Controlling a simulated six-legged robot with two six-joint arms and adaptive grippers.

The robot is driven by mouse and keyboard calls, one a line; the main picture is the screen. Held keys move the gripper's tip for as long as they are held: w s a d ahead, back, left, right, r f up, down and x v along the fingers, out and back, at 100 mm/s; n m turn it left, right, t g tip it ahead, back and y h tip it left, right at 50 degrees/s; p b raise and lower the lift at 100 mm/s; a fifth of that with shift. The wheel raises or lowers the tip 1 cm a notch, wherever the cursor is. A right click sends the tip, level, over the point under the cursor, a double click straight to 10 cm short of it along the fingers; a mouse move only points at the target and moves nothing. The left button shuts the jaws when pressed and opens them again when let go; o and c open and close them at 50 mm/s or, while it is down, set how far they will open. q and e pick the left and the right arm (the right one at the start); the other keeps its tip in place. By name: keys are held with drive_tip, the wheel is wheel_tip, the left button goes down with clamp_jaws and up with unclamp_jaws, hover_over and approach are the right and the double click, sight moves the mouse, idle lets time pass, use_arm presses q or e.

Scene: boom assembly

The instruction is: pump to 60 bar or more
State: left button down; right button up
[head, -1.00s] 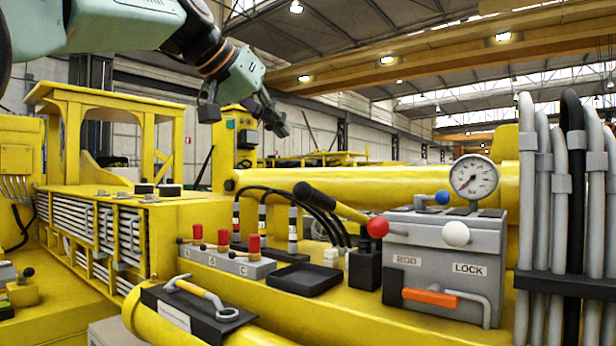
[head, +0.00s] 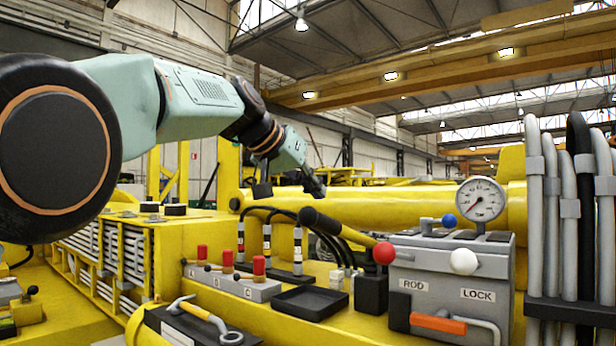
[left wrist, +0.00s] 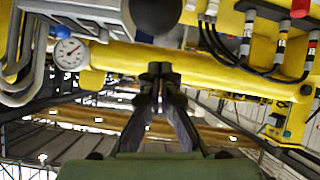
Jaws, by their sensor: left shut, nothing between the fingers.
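The grey pump box (head: 450,275) stands at right, with a red ball knob (head: 384,253), a white ball knob (head: 463,261) and a blue knob (head: 449,220). Its round gauge (head: 481,198) also shows in the left wrist view (left wrist: 68,52); its numbers are too small to read. A lever with a yellow shaft and black grip (head: 320,221) slants up to the left beside the box. My left gripper (head: 316,188) is shut and empty above the grip, apart from it. In the left wrist view, a dark rounded end (left wrist: 152,14) lies beyond the fingertips (left wrist: 160,70).
Red-topped valve levers (head: 228,262) and a black tray (head: 310,302) sit left of the box. Thick grey and black hoses (head: 570,220) stand at right. A yellow boom cylinder (head: 410,205) runs behind.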

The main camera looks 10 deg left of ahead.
use_arm(q)
drive_tip(key=shift+s+f+b, duration=0.25)
drive_tip(key=shift+s+f, duration=0.05)
drive_tip(key=shift+f, duration=0.3)
drive_tip(key=shift+s+f+b, duration=0.2)
drive_tip(key=shift+s+f, duration=0.1)
drive_tip(key=shift+f, duration=0.4)
drive_tip(key=shift+w, duration=0.1)
